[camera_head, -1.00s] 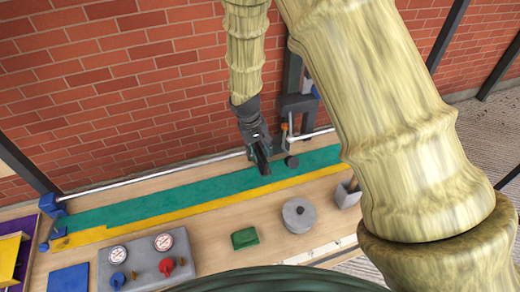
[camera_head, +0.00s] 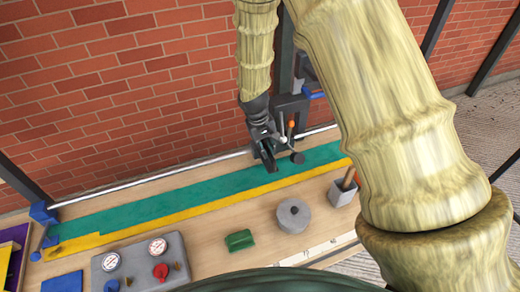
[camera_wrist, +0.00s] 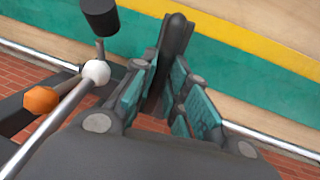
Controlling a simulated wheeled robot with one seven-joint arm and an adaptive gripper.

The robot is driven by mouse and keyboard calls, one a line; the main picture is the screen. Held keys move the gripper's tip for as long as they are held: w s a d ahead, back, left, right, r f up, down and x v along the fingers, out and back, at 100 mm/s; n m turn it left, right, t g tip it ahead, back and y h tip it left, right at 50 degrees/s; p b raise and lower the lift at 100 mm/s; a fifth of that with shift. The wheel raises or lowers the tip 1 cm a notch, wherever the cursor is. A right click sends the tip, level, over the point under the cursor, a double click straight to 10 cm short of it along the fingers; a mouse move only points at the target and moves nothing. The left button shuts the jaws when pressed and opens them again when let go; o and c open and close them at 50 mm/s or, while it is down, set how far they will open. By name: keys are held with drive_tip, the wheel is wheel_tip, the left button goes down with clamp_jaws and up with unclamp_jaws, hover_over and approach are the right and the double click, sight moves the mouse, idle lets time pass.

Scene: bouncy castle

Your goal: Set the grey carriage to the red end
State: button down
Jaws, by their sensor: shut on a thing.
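The grey carriage (camera_head: 297,157) sits on the long rail behind the bench; I see its dark round knob and part of its body around my gripper. My gripper (camera_head: 267,152) reaches down from above and is shut on a dark grey upright part of the carriage. In the wrist view the gripper (camera_wrist: 178,85) has its teal-padded fingers on both sides of this dark bar (camera_wrist: 176,42). The rail's left end has a blue block (camera_head: 42,212). The red end is not visible; my arm covers the rail's right part.
A green strip (camera_head: 160,205) and a yellow strip (camera_head: 190,210) lie along the rail. Orange (camera_head: 291,124) and white (camera_head: 283,139) balls on thin rods are beside the gripper. A grey disc (camera_head: 294,216), green block (camera_head: 239,240) and gauge panel (camera_head: 140,265) stand in front. A brick wall is behind.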

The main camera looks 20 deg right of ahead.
drive_tip(key=c, duration=1.4)
unclamp_jaws()
drive_tip(key=shift+a, duration=0.15)
drive_tip(key=r, duration=0.4)
drive_tip(key=a+r, duration=0.1)
drive_tip(key=r, duration=0.3)
drive_tip(key=a+r, duration=0.1)
drive_tip(key=r, duration=0.2)
drive_tip(key=shift+a+r, duration=0.15)
drive_tip(key=shift+r, duration=0.25)
drive_tip(key=shift+c, duration=0.3)
